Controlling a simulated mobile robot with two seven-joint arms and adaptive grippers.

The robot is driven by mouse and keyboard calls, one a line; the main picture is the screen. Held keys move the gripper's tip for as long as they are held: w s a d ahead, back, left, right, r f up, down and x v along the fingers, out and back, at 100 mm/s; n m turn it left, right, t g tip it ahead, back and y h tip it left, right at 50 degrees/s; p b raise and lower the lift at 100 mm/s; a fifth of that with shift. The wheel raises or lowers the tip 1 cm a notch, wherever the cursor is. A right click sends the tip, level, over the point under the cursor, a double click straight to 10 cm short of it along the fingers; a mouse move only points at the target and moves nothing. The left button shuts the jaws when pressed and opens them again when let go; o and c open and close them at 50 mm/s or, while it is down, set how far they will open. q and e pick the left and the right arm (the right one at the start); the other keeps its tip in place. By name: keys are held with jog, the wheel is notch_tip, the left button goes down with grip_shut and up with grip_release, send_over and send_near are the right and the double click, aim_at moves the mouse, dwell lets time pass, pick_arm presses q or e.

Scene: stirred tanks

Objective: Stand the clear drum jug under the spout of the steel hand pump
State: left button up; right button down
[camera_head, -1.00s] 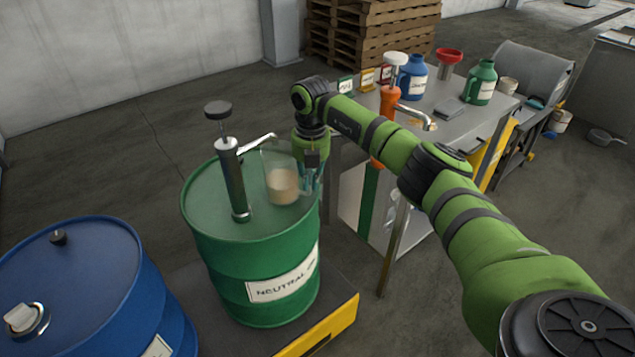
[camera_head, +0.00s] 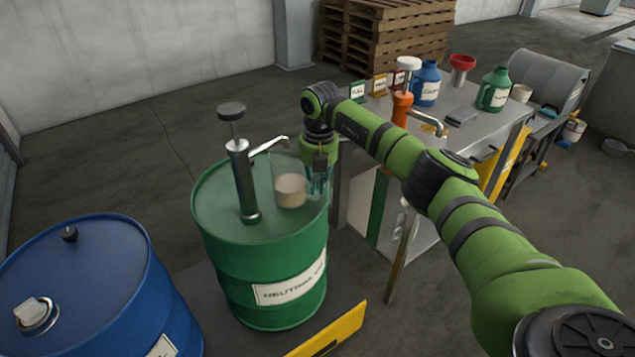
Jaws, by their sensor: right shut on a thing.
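The clear drum jug (camera_head: 290,189) holds a pale beige liquid in its lower part and looks upright. My right gripper (camera_head: 318,181) is shut on its right side. The jug is over the right part of the green drum's lid (camera_head: 218,212); I cannot tell whether its base touches the lid. The steel hand pump (camera_head: 242,182) stands on that lid, left of the jug. Its spout (camera_head: 268,144) reaches right, and its tip appears at the jug's open top. My left gripper is not in view.
A blue drum (camera_head: 90,275) stands at the lower left. Behind my right arm, a metal bench (camera_head: 476,138) carries an orange pump (camera_head: 401,108), a blue jug (camera_head: 427,85), a green jug (camera_head: 494,90) and a red funnel (camera_head: 462,66). Wooden pallets (camera_head: 385,35) are stacked behind.

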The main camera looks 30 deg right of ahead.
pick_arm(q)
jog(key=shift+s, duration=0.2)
pick_arm(e)
jog(key=shift+f, duration=0.1)
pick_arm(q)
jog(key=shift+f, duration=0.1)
pick_arm(e)
jog(key=shift+f, duration=0.2)
jog(key=c, duration=1.3)
grip_release()
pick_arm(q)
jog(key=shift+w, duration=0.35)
pick_arm(e)
jog(key=shift+o, duration=0.2)
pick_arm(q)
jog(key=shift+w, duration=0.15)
pick_arm(e)
notch_tip(320, 180, up, 12)
jog(key=shift+s+d+r, duration=0.1)
jog(key=shift+s, duration=0.05)
